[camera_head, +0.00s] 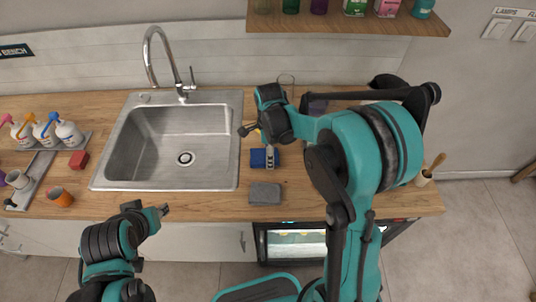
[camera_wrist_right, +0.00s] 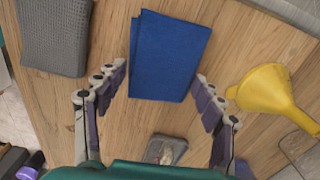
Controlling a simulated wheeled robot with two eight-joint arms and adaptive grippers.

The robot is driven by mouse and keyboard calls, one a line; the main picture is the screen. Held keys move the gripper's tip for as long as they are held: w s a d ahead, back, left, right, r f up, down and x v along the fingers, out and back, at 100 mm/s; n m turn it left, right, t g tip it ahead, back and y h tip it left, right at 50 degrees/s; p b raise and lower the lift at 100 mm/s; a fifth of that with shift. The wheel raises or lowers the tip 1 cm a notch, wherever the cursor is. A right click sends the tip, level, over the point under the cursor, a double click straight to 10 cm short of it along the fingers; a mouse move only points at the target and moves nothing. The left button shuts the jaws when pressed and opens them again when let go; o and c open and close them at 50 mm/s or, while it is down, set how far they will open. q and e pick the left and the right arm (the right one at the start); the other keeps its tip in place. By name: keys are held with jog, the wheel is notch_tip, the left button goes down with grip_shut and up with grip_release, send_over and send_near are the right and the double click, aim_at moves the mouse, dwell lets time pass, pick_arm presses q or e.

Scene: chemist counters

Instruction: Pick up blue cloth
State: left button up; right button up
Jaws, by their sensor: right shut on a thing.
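The blue cloth (camera_head: 258,158) is a small folded rectangle on the wooden counter, right of the sink. In the right wrist view the blue cloth (camera_wrist_right: 168,55) lies between the two fingers. The cloth looks flat at counter height; I cannot tell any lift. My left gripper (camera_head: 154,212) is empty near the counter's front edge, below the sink; its opening is unclear.
A grey cloth (camera_head: 265,194) lies just in front of the blue one. A yellow funnel (camera_wrist_right: 268,92) and a small grey sponge-like block (camera_wrist_right: 166,150) are close to the fingers.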

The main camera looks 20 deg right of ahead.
notch_tip(320, 180, up, 3)
jog(key=shift+r+p, duration=0.15)
jog(key=shift+p, duration=0.4)
jog(key=s+d+r+p, duration=0.3)
jog(key=s+r, duration=0.3)
jog(key=s, duration=0.5)
jog(key=shift+d+r, duration=0.4)
jog(key=shift+o, duration=1.1)
jog(key=c, duration=0.5)
